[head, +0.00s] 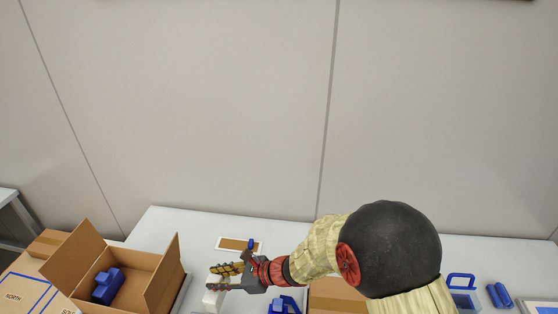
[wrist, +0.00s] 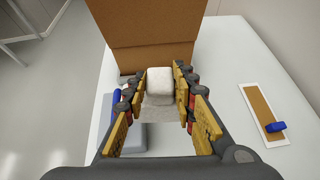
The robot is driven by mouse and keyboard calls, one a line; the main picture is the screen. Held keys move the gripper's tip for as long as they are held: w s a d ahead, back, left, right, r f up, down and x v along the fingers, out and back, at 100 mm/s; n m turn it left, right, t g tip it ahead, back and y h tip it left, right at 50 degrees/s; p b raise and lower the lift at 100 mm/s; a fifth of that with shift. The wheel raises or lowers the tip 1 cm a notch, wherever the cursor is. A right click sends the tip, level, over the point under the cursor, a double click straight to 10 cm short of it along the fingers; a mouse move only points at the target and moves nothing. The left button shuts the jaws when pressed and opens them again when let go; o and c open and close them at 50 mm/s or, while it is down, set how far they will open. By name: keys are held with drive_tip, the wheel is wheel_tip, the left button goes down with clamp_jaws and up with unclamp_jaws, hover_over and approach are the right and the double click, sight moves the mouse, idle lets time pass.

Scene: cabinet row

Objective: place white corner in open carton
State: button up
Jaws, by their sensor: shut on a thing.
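The white corner (head: 212,299) is a pale block below my gripper's fingers in the head view. In the wrist view the white corner (wrist: 159,82) sits between the two finger pads, with a flatter greyish part nearer the camera. My gripper (head: 216,276), also in the wrist view (wrist: 160,90), is shut on it. The open carton (head: 164,285) stands left of my gripper with its flaps up and a blue part (head: 108,286) inside. In the wrist view the carton (wrist: 140,40) rises just beyond the white corner. Its inside is hidden there.
A white-edged brown board (head: 232,243) with a small blue piece (head: 251,243) lies behind my gripper. Blue parts (head: 284,304) lie to its right. Farther right are a blue-handled item (head: 461,281) and blue cylinders (head: 499,295). A closed carton (head: 25,290) stands far left.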

drive_tip(key=w+d+r+m+t+h+b, duration=0.1)
drive_tip(key=w+d+m+t+h, duration=0.15)
drive_tip(key=w+d, duration=0.4)
drive_tip(key=w+d+m+t+h, duration=0.1)
drive_tip(key=w+d+m+t, duration=0.25)
drive_tip(key=d, duration=0.55)
drive_tip(key=w+d+r+m+t+h, duration=0.1)
drive_tip(key=d+m, duration=0.1)
drive_tip(key=d, duration=0.6)
drive_tip(key=w+d+r+m+t+h+b, duration=0.1)
drive_tip(key=w+d+r+m+h, duration=0.1)
drive_tip(key=d, duration=0.6)
drive_tip(key=w+d+r+m+t+h+b, duration=0.1)
drive_tip(key=d+r+m+h, duration=0.1)
drive_tip(key=d, duration=0.6)
drive_tip(key=shift+w+d+r+m+t, duration=0.2)
drive_tip(key=shift+d+m+t, duration=0.1)
drive_tip(key=shift+d+m, duration=0.1)
